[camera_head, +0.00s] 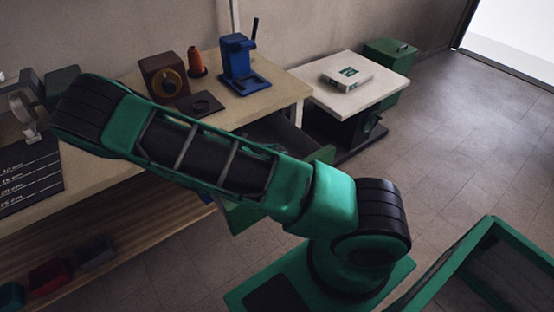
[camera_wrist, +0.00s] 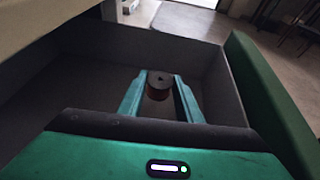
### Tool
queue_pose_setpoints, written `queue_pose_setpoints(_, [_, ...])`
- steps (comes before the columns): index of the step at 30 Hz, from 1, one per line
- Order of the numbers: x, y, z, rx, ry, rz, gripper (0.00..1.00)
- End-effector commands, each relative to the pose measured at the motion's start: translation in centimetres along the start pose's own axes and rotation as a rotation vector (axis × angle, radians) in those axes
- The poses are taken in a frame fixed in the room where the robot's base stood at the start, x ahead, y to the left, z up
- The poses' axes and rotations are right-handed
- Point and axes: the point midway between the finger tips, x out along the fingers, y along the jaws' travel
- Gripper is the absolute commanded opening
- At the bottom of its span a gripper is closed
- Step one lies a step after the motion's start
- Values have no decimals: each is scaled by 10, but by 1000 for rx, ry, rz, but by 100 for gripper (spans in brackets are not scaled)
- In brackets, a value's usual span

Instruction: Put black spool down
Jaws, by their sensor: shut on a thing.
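A dark brown-black spool (camera_wrist: 159,88) with a small hole in its top shows in the wrist view. It sits between the two teal fingers of my gripper (camera_wrist: 160,90), which are shut on it. The spool is upright, inside the outline of an open drawer (camera_wrist: 75,78) with grey walls and a green front (camera_wrist: 262,95). I cannot tell whether its base touches the drawer floor. In the head view the open drawer (camera_head: 275,128) shows partly behind my arm, and my gripper and the spool are hidden there.
Above the drawer is a wooden bench (camera_head: 285,88) with a blue stand (camera_head: 238,62), an orange spool (camera_head: 196,62), a brown box (camera_head: 163,74) and a dark plate (camera_head: 200,103). A white box (camera_head: 347,73) lies on a side table (camera_head: 385,88). Open floor (camera_head: 460,130) lies to the right.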

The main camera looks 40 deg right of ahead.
Motion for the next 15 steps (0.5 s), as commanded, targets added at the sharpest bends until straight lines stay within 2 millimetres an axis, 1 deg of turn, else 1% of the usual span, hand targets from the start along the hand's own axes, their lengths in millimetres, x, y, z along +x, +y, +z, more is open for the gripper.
queue_pose_setpoints(1, [8,-1,-1,-1,-2,-2,11])
queue_pose_setpoints(3, [16,-1,-2,0,-2,-1,11])
queue_pose_setpoints(8, [23,-2,-5,-1,-1,0,11])
queue_pose_setpoints(11, [26,-2,-12,-2,-1,0,11])
queue_pose_setpoints(15, [33,-2,-30,-2,-1,0,11])
